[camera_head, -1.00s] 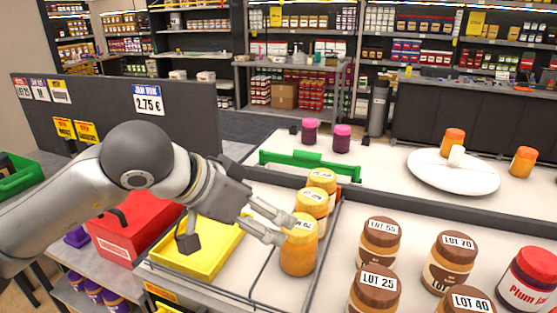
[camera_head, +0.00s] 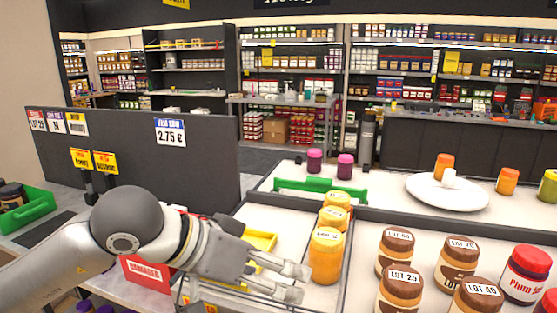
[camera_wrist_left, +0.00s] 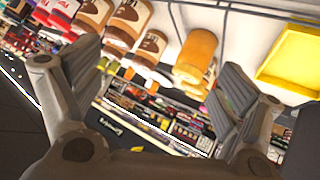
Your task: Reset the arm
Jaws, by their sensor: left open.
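My left arm comes in from the left, and its gripper (camera_head: 303,283) is open and empty. Its fingertips lie just left of and nearer than the front yellow-orange jar (camera_head: 326,256); whether they touch it I cannot tell. That jar is the nearest of a row of upright yellow jars (camera_head: 334,217) on the white counter. In the left wrist view the spread fingers of the gripper (camera_wrist_left: 160,66) have nothing between their tips, and an orange jar (camera_wrist_left: 198,50) shows beyond. My right gripper is not in view.
A yellow tray (camera_wrist_left: 295,58) lies beside the left gripper, partly hidden in the head view. A red box (camera_head: 148,273) is below the arm. Brown-lidded jars (camera_head: 397,250) and a red jar (camera_head: 526,274) stand right. A dark panel (camera_head: 130,155) rises behind the arm.

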